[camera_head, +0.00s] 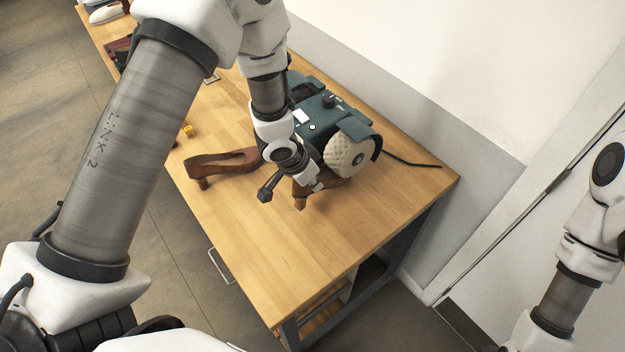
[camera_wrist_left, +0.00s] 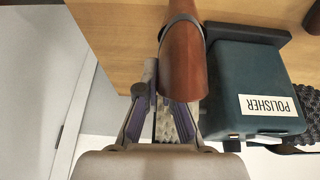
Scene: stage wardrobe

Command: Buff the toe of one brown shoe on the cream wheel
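The polisher (camera_head: 318,105) is a dark teal machine on the wooden table; its label shows upside down in the left wrist view (camera_wrist_left: 268,105). Its cream wheel (camera_head: 346,152) faces the table's near right end. My left gripper (camera_head: 318,183) is at one brown shoe (camera_head: 300,202), just below and left of the wheel. In the left wrist view the shoe's rounded end (camera_wrist_left: 185,75) lies against the fingers and hides part of one; they appear shut on it. Cream wheel shows behind the fingers; contact with the shoe cannot be told. The other brown shoe (camera_head: 222,162) lies to the left. My right gripper is out of view.
The wooden table (camera_head: 390,215) is clear at its front right. A white shoe (camera_head: 104,13) and a dark red item stand at the far end. A black cord (camera_head: 410,162) runs behind the polisher, near the wall.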

